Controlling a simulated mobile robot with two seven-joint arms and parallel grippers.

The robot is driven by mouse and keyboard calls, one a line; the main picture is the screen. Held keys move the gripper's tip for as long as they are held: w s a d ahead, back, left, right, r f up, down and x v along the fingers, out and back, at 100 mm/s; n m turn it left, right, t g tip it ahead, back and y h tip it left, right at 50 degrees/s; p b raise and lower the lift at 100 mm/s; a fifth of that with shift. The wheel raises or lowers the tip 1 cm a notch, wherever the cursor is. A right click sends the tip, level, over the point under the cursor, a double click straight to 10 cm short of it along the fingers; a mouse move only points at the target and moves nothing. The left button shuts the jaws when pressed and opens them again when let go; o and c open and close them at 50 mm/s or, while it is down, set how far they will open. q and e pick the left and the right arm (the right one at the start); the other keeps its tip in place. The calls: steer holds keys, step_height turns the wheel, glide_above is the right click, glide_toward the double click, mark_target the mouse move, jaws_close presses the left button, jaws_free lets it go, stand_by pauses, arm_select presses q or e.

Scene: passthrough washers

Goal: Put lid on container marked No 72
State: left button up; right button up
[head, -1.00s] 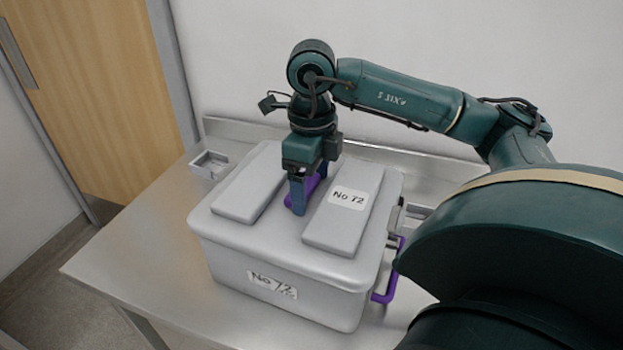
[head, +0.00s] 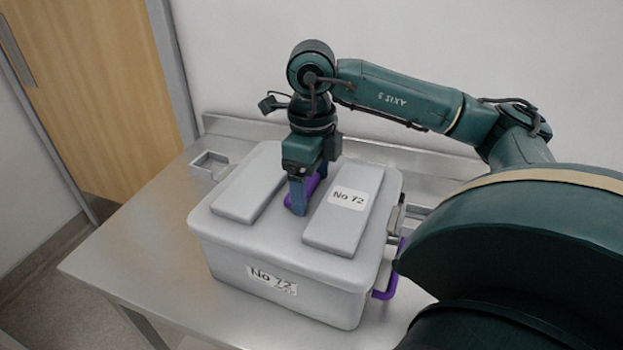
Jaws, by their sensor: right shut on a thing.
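A grey lid (head: 270,238) with two raised pads and a "No 72" label sits over a grey container (head: 230,275), whose front label also reads "No 72". The lid looks level and covers the container's top; whether it is fully seated I cannot tell. My right gripper (head: 299,205) points down at the lid's middle, between the pads. It is shut on the lid's purple handle (head: 313,188), which its fingers partly hide. A purple side handle (head: 386,285) shows at the container's right, partly behind my arm. My left gripper is out of view.
The container stands on a steel table (head: 150,240) with a raised back edge along the wall. A small metal bracket (head: 208,163) is at the table's back left. The table's left part is clear. A wooden door (head: 95,90) stands beyond it.

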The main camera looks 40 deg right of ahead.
steer(key=o, duration=1.3)
steer(key=shift+r, duration=0.1)
steer(key=shift+o, duration=0.8)
steer(key=shift+r+p, duration=1.2)
steer(key=shift+r, duration=0.25)
steer(key=shift+r+p, duration=1.5)
steer(key=shift+r, duration=0.5)
